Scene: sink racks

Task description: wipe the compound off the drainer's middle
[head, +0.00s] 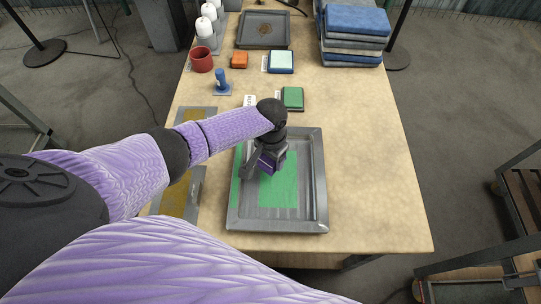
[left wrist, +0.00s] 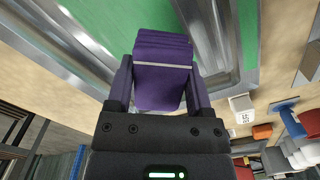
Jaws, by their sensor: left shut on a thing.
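The drainer (head: 319,190) is a grey metal tray with a raised rim, lying on the table. Green compound (head: 280,192) covers a broad patch in its middle, and a narrow green strip (head: 236,180) runs along its left side. My left gripper (head: 268,160) is over the drainer's upper left middle, shut on a purple sponge-like block (head: 265,164). In the left wrist view the purple block (left wrist: 163,70) sits between both fingers, with green surface (left wrist: 90,25) beyond it. I cannot tell whether the block touches the drainer. My right gripper is out of view.
Behind the drainer are a green sponge (head: 292,98), a blue-topped sponge (head: 281,62), an orange block (head: 239,60), a red cup (head: 201,59), a blue-handled tool (head: 221,80) and folded cloths (head: 355,35). Yellow-marked panels (head: 195,205) lie left. The table's right side (head: 375,170) is clear.

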